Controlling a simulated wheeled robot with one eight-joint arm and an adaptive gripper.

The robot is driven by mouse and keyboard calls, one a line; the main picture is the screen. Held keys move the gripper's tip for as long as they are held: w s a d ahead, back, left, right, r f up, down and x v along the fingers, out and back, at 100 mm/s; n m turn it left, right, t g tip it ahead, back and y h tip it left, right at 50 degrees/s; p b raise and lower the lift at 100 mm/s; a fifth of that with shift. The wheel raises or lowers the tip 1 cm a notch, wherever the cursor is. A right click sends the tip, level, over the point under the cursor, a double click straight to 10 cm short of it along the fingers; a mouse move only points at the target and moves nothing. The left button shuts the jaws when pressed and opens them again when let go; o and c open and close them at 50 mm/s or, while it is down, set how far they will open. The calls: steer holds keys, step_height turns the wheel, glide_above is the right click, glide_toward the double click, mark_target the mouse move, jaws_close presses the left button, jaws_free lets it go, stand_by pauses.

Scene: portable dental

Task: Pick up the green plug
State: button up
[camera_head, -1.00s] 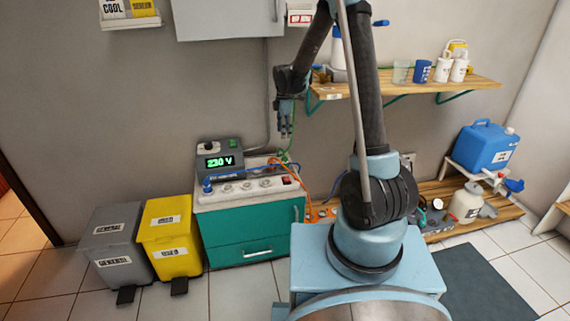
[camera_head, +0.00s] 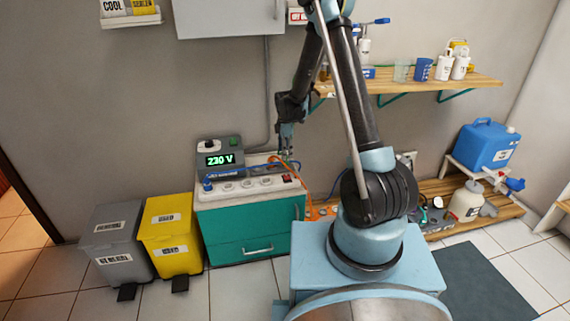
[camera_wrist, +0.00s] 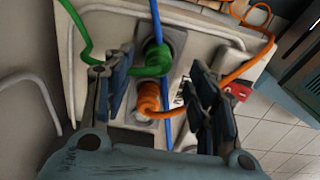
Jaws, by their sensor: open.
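The green plug (camera_wrist: 154,60) stands in a socket in the wrist view, with a green cable curling off to the upper left. My gripper (camera_wrist: 160,72) is open, with one finger to the left of the green plug and one to its right. No firm contact shows. In the head view my gripper (camera_head: 285,143) is low over the back right of the teal cabinet (camera_head: 232,232). There the green plug is too small and covered to make out.
An orange plug (camera_wrist: 148,98) with an orange cable stands close to the green plug, also between the fingers. A blue cable (camera_wrist: 163,128) runs past both. The voltage unit (camera_head: 219,158) stands left of my gripper. The wall is close behind.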

mark_target(285, 161)
steer(key=shift+w+f, duration=0.1)
steer(key=shift+f, duration=2.15)
steer(key=c, duration=1.2)
